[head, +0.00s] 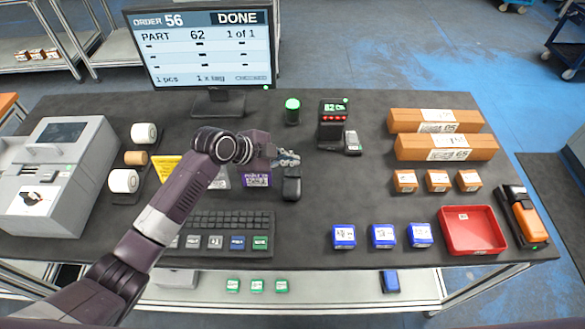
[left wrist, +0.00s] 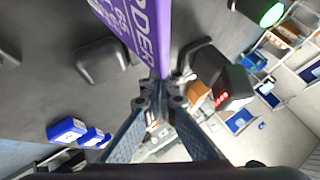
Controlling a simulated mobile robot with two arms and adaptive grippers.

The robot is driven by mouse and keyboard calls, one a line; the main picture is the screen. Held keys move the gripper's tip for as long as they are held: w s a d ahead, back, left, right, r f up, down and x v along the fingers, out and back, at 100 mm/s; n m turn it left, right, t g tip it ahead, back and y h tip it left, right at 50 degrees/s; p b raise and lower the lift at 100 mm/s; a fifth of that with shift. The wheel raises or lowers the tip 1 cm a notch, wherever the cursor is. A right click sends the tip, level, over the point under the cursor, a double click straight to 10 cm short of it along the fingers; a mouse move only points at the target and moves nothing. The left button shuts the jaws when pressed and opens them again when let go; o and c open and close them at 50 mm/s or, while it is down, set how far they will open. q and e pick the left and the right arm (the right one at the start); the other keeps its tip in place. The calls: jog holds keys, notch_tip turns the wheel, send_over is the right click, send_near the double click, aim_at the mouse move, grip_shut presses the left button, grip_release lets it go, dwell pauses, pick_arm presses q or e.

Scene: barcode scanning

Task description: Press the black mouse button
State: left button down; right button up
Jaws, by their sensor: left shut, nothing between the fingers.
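The black mouse (head: 291,188) lies on the dark table, right of a purple order sign (head: 257,181). My left gripper (head: 289,159) is shut and empty, in the air near the far end of the mouse in the head view. I cannot tell its exact height. In the left wrist view the closed fingertips (left wrist: 160,88) meet just in front of the purple sign (left wrist: 138,35). A dark rounded object, which looks like the mouse (left wrist: 101,60), lies to their left, apart from them. My right gripper is not in view.
A monitor (head: 205,48) reads "ORDER 56 DONE". A keyboard (head: 222,220) lies left of the mouse. A scanner stand (head: 332,122) with a red display and a green-topped cylinder (head: 292,112) stand behind. Blue boxes (head: 383,236) and a red tray (head: 472,231) are right. Table between is clear.

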pick_arm(q)
jog(key=shift+r+p, duration=0.8)
jog(key=shift+r, duration=0.65)
jog(key=shift+f, duration=0.1)
